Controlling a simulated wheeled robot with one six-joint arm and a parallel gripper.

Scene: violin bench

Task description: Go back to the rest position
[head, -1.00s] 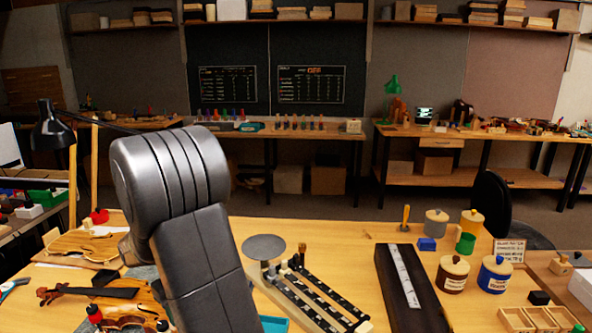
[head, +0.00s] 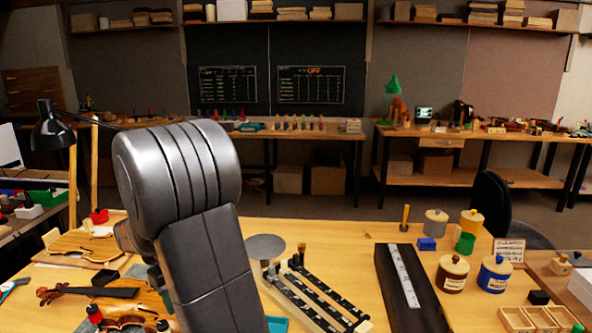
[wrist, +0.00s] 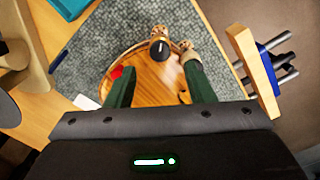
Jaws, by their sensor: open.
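My gripper (wrist: 158,88) shows in the wrist view as two dark green fingers spread apart, with nothing held between them. Beyond them is a round orange-brown wooden piece (wrist: 150,70) with a dark knob near its top, lying over a grey mat (wrist: 88,62). I cannot tell whether the fingers touch it. In the head view my grey arm rises at the left of the bench (head: 345,262), and my gripper is hidden behind it.
Violins (head: 98,292) and a violin body (head: 85,246) lie at the left. A black rack (head: 312,290), a dark block with a ruler (head: 412,290), lidded jars (head: 495,275) and a wooden tray (head: 535,318) stand right of my arm. A black lamp (head: 52,130) stands far left.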

